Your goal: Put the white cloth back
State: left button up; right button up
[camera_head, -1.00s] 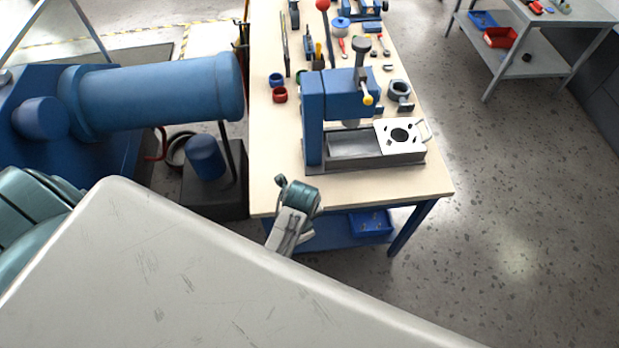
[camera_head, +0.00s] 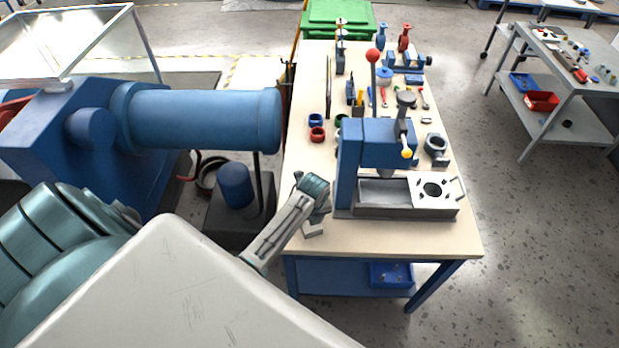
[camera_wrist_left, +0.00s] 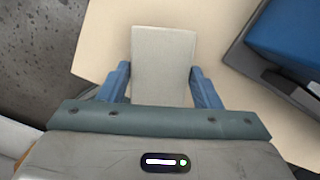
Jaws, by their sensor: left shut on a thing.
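In the left wrist view, a pale grey-white folded cloth (camera_wrist_left: 163,62) sits between the two blue fingers of my left gripper (camera_wrist_left: 160,78). The gripper is shut on it, and the cloth extends out past the fingertips over the pale tabletop. In the head view, my left forearm reaches over the near left corner of the workbench (camera_head: 390,238), left of the blue press. The fingers are mostly hidden there by my wrist. I cannot tell whether the cloth touches the table. My right gripper is not in view.
The blue press (camera_head: 375,145) stands on the bench just right of my left wrist, with a perforated plate (camera_head: 433,190) on its base. Red (camera_head: 317,134) and blue (camera_head: 316,119) rings and several tools lie behind. The bench's front strip is clear.

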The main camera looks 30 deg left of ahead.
pick_arm(q)
notch_tip(320, 180, down, 2)
jog(key=shift+f, duration=0.4)
jog(key=o, duration=0.9)
jog(key=shift+o, duration=0.2)
jog(key=shift+d, duration=0.1)
jog(key=shift+r, duration=0.25)
jog(key=r+b, duration=0.1)
jog(key=r, duration=0.2)
jog(key=d+r+b, duration=0.1)
jog(key=r, duration=0.3)
jog(key=s+r+b, duration=0.1)
jog(key=r, duration=0.2)
jog(key=shift+d+r+b, duration=0.2)
jog(key=shift+r+b, duration=0.1)
jog(key=shift+r, duration=0.1)
jog(key=shift+s+r, duration=0.1)
jog(key=shift+r, duration=0.25)
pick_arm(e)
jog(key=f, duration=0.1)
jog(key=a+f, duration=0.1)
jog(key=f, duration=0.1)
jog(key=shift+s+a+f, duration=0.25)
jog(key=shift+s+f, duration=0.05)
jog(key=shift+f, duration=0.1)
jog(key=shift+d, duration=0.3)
